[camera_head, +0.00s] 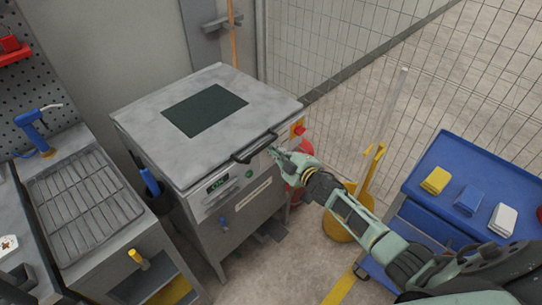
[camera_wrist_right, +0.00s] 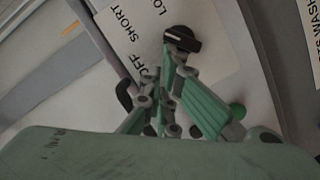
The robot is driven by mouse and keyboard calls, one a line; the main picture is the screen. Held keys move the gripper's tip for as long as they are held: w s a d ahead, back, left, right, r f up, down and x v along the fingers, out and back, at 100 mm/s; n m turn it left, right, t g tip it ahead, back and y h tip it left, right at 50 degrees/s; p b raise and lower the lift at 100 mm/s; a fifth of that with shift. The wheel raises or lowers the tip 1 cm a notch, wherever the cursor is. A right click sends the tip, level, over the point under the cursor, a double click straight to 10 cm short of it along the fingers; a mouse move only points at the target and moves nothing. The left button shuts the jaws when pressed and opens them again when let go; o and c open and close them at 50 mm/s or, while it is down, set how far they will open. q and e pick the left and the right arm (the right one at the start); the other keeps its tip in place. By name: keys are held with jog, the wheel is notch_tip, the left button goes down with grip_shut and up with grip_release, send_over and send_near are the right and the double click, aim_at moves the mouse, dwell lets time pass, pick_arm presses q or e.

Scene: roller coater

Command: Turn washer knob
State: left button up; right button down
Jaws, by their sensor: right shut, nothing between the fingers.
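The washer (camera_head: 237,97) is a grey metal cabinet with a dark window in its lid and a black bar handle at the front. My right gripper (camera_head: 276,152) is at the right end of its front panel, just right of the handle. In the right wrist view, the black knob (camera_wrist_right: 182,39) sits on a white label reading OFF, SHORT and a cut-off third word. My right gripper (camera_wrist_right: 170,72) is shut and empty, with its fingertips overlapping the knob's lower edge; I cannot tell whether they touch. The knob is not discernible in the head view. My left gripper is not in view.
A small display (camera_head: 217,184) and a green button are left of my gripper on the panel. A red button (camera_head: 300,130) is on the washer's right side. A yellow bucket (camera_head: 345,225) and blue cart (camera_head: 470,165) stand right; a rack counter (camera_head: 85,205) stands left.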

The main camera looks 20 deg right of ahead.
jog(key=shift+w+d, duration=0.1)
jog(key=shift+d, duration=0.2)
dwell(0.5)
